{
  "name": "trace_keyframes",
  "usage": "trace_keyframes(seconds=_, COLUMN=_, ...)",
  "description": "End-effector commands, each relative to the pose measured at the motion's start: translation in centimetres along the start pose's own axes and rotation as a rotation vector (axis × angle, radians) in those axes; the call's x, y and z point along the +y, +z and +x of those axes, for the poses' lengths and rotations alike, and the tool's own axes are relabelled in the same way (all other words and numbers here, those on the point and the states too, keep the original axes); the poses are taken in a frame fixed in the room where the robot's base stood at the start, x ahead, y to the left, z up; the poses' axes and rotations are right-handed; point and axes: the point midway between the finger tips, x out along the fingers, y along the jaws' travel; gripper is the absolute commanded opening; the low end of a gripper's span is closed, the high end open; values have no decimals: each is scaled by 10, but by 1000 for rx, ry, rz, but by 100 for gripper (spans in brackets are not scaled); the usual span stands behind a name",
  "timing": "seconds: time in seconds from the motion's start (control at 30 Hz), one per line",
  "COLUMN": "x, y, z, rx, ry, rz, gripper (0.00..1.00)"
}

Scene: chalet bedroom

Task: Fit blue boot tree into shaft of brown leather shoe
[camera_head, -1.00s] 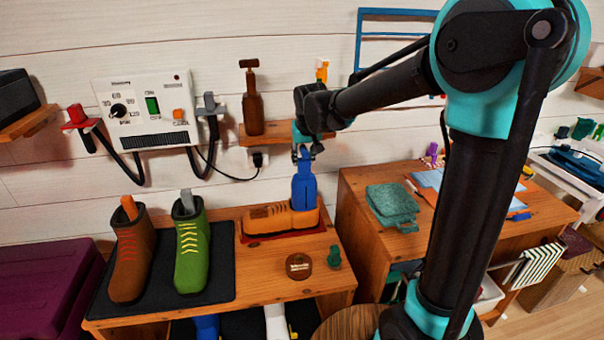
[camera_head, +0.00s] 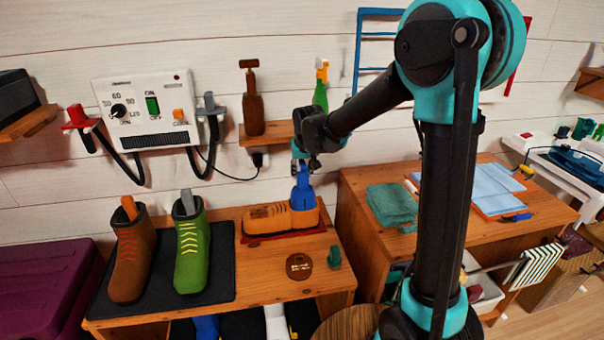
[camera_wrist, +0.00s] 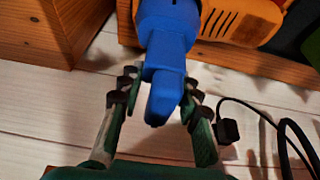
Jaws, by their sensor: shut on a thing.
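The blue boot tree (camera_head: 302,192) stands upright at the right end of the brown leather shoe (camera_head: 268,217). Its lower part is hidden inside the shoe's shaft, and its upper part sticks out above the rim. The shoe is low, orange-brown and laced, and lies on a red mat (camera_head: 262,238) on the wooden bench. My gripper (camera_head: 303,166) is above the shaft, shut on the top of the boot tree. In the wrist view the gripper fingers (camera_wrist: 155,100) sit on both sides of the blue handle (camera_wrist: 163,97), with part of the shoe (camera_wrist: 243,20) behind.
On a black mat (camera_head: 222,285) stand a brown boot (camera_head: 133,258) and a green boot (camera_head: 191,250), each with a tree inside. A round brown tin (camera_head: 299,266) and a small green item (camera_head: 334,257) lie in front of the shoe. A shelf (camera_head: 262,135) with bottles is on the wall behind.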

Motion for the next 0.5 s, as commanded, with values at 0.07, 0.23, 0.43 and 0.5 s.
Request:
trace_keyframes(seconds=0.07, x=0, y=2, z=5, rx=0, ry=0, rz=0, gripper=0)
trace_keyframes(seconds=0.23, x=0, y=2, z=5, rx=0, ry=0, rz=0, gripper=0)
trace_keyframes(seconds=0.43, x=0, y=3, z=8, rx=0, ry=0, rz=0, gripper=0)
trace_keyframes(seconds=0.5, x=0, y=3, z=8, rx=0, ry=0, rz=0, gripper=40)
